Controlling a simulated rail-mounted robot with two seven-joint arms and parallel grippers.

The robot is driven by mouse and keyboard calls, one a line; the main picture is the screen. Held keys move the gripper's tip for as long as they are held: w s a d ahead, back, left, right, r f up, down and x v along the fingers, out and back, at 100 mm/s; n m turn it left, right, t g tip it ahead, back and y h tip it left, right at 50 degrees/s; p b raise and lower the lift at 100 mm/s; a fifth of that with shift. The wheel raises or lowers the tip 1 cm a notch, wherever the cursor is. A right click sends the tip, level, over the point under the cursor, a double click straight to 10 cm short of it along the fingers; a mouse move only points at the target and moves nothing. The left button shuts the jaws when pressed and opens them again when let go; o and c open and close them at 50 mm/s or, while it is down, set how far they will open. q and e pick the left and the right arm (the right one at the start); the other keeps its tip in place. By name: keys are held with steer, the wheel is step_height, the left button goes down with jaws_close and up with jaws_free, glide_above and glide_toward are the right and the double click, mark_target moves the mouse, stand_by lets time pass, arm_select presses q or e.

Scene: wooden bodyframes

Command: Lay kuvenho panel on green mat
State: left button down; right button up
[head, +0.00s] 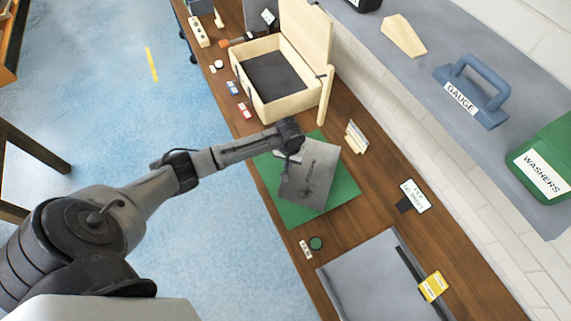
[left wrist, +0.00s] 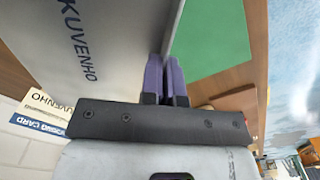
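The kuvenho panel (head: 310,182) is a thin grey sheet with dark lettering and a dark emblem, seen over the green mat. In the left wrist view the panel (left wrist: 75,45) fills the upper left, with "KUVENHO" on its face. The green mat (head: 338,198) lies on the wooden bench, partly hidden by the panel; it also shows in the left wrist view (left wrist: 215,40). My left gripper (head: 291,152) is at the panel's far edge; in the left wrist view its fingers (left wrist: 166,82) are closed on that edge. I cannot tell whether the panel touches the mat. My right gripper is not in view.
An open wooden box (head: 283,80) stands behind the mat. A small card stand (head: 355,137) is to its right, and a grey board (head: 375,280) lies in front. A grey shelf (head: 420,75) runs along the right.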

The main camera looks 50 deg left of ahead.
arm_select(q)
steer(key=shift+a+f, duration=0.4)
steer(key=shift+a, duration=0.25)
steer(key=shift+a+f, duration=0.4)
steer(key=shift+a, duration=0.2)
steer(key=shift+f+b, duration=0.35)
steer(key=shift+f, duration=1.55)
steer(key=shift+f, duration=0.2)
steer(key=c, duration=1.4)
jaws_free()
steer(key=shift+o, duration=0.2)
